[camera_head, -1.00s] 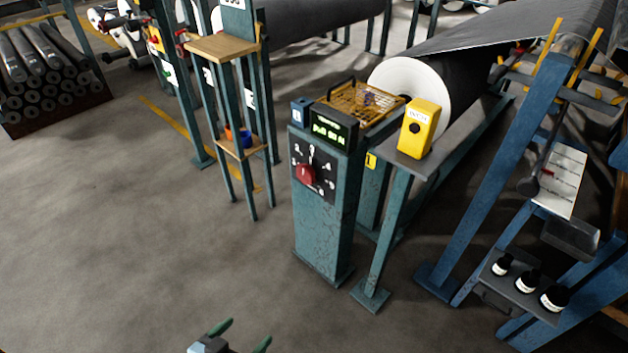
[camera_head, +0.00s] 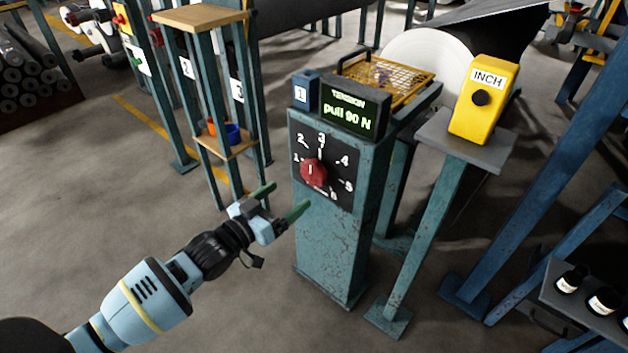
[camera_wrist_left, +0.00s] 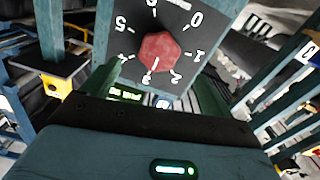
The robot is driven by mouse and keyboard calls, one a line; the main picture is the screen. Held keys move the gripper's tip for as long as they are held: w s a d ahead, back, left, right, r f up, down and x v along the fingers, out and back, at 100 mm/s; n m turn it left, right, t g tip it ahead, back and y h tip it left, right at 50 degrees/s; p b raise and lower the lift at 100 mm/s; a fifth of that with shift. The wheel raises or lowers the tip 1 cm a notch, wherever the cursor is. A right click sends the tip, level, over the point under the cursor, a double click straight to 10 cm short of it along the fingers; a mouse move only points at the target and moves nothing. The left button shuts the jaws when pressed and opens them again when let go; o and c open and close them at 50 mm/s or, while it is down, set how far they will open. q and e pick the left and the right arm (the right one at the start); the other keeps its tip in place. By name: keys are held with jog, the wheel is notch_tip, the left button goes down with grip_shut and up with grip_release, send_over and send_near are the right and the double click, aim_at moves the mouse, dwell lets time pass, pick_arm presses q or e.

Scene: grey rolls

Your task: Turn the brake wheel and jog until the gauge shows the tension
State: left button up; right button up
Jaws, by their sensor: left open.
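The red brake wheel (camera_head: 313,172) is a faceted knob on a black dial plate (camera_head: 337,193) numbered around it, on the front of a teal post. Its white mark points roughly up toward 3. It also shows in the left wrist view (camera_wrist_left: 158,53), upside down between the fingers. The tension display (camera_head: 351,114) above reads "pull 90 N" in green. The yellow INCH box (camera_head: 484,99) with a black button stands on a grey stand to the right. My left gripper (camera_head: 287,198) is open and empty, just in front of and below the wheel, apart from it.
A wooden-topped teal stand (camera_head: 199,19) with orange and blue cups is left of the post. A yellow mesh guard (camera_head: 393,78) and a large white-ended roll (camera_head: 432,55) lie behind. Black-capped bottles (camera_head: 571,281) sit on a shelf at right. Floor at left is clear.

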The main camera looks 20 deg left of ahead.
aim_at(311, 176)
pick_arm(q)
jog(key=shift+w+r, duration=0.15)
jog(key=shift+w, duration=0.05)
pick_arm(e)
jog(key=shift+w+d, duration=0.1)
jog(key=shift+w, duration=0.1)
pick_arm(q)
jog(key=b+x, duration=0.2)
jog(key=x, duration=0.4)
jog(key=shift+w+d, duration=0.15)
jog(key=shift+w, duration=0.2)
jog(key=shift+w+d, duration=0.2)
jog(key=shift+w, duration=0.25)
pick_arm(e)
jog(key=s+f, duration=0.1)
jog(key=f, duration=0.2)
jog(key=shift+s, duration=0.35)
jog(key=shift+w, duration=0.1)
pick_arm(q)
jog(key=shift+c, duration=0.6)
jog(key=c, duration=0.9)
jog(key=shift+o, duration=0.2)
pick_arm(e)
jog(key=shift+w+r, duration=0.15)
jog(key=shift+w, duration=0.25)
